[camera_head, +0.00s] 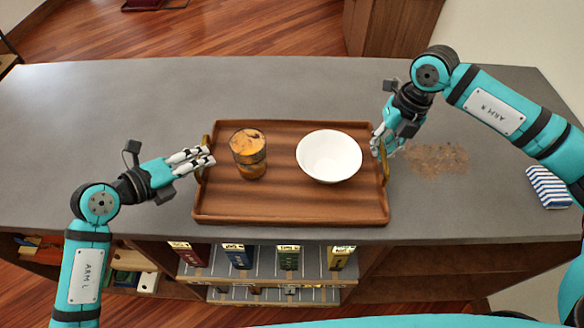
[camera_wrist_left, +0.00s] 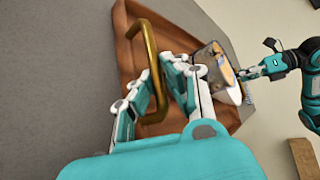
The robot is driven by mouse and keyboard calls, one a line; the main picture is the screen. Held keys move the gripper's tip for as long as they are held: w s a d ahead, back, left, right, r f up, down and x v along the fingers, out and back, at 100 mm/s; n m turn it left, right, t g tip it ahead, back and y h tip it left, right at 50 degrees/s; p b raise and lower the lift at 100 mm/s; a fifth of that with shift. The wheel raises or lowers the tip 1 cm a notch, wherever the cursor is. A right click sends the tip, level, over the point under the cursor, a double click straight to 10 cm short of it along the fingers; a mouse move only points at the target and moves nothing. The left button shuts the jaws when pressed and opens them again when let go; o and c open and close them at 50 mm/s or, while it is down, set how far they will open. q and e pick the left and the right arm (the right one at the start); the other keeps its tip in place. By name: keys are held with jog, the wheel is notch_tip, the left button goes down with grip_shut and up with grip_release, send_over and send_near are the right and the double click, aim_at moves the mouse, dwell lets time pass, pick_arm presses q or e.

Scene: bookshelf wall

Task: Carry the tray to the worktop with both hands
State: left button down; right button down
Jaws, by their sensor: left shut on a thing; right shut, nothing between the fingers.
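The brown wooden tray (camera_head: 270,207) is level at the grey worktop (camera_head: 300,85), near its front edge. It carries a glass of something orange (camera_head: 248,153) on the left and a white bowl (camera_head: 330,156) on the right. My left gripper (camera_head: 208,160) is shut on the tray's left brass handle (camera_head: 203,165); the left wrist view shows this handle (camera_wrist_left: 150,60) between the fingers. My right gripper (camera_head: 379,143) is shut and empty beside the right brass handle (camera_head: 385,165), whose upper part it hides. I cannot tell whether it touches the handle.
A brownish patch of crumbs or spill (camera_head: 437,159) lies right of the tray. A blue-striped cloth (camera_head: 549,187) is at the far right. Shelves with several binders (camera_head: 239,257) are below the front edge. The worktop behind and left of the tray is clear.

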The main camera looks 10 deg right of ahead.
pick_arm(q)
jog(key=shift+a+f, duration=0.1)
jog(key=shift+f, duration=0.1)
pick_arm(e)
jog(key=shift+d, duration=0.1)
